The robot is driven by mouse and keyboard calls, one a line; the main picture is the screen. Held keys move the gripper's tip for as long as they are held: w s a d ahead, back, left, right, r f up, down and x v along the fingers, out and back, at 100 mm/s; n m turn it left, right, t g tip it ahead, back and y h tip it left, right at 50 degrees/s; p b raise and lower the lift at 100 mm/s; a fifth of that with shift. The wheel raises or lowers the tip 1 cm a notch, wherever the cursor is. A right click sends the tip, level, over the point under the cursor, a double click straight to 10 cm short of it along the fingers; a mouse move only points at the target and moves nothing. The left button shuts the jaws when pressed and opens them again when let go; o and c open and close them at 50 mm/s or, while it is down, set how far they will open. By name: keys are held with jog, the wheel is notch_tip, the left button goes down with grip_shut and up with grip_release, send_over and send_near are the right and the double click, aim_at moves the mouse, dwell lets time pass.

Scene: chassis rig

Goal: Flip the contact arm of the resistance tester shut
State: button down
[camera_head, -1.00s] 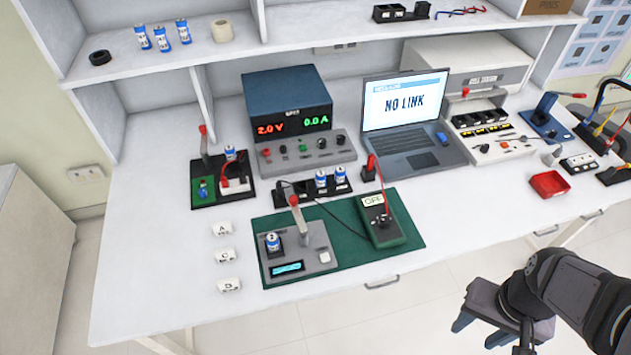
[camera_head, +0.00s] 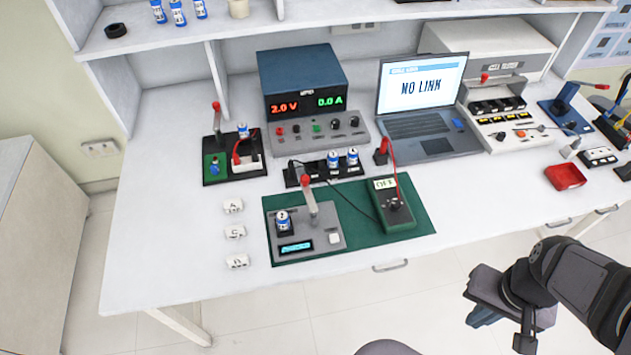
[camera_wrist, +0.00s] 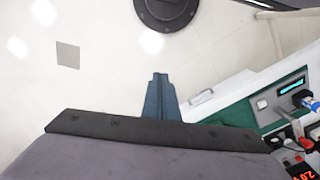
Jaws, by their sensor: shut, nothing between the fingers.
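The resistance tester (camera_head: 318,240) is a grey box with a lit blue display on the left front of the green mat (camera_head: 418,220). Its contact arm (camera_head: 312,203) stands up, nearly vertical, with a red tip. A blue and white cell (camera_head: 283,221) stands in the tester to the left of the arm. My gripper (camera_head: 484,318) is shut and empty, in front of the table's edge, right of and well apart from the tester. In the wrist view the closed fingers (camera_wrist: 160,98) point over the floor; part of the tester (camera_wrist: 270,101) shows at the right.
A multimeter (camera_head: 396,213) with a red lead stands right of the tester. A holder with cells (camera_head: 325,174) and a power supply (camera_head: 302,85) are behind it. White tags (camera_head: 235,233) lie to the left. The table front right of the mat is clear.

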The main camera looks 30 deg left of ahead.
jog(key=a+f+n+g+b, duration=0.2)
jog(key=a+f+n+b, duration=0.1)
jog(key=a+f, duration=0.35)
jog(key=w+a+f+t+y+b, duration=0.1)
jog(key=w+a+f+b, duration=0.1)
jog(key=w+a, duration=0.85)
jog(key=w+a+r+n+y, duration=0.3)
jog(key=a+r, duration=0.3)
jog(key=a, duration=0.3)
jog(key=w+a+r+n+y, duration=0.3)
jog(key=w+a+r, duration=0.1)
jog(key=a+r, duration=0.3)
jog(key=shift+a+t, duration=0.4)
jog(key=shift+a, duration=0.55)
jog(key=shift+w, duration=0.1)
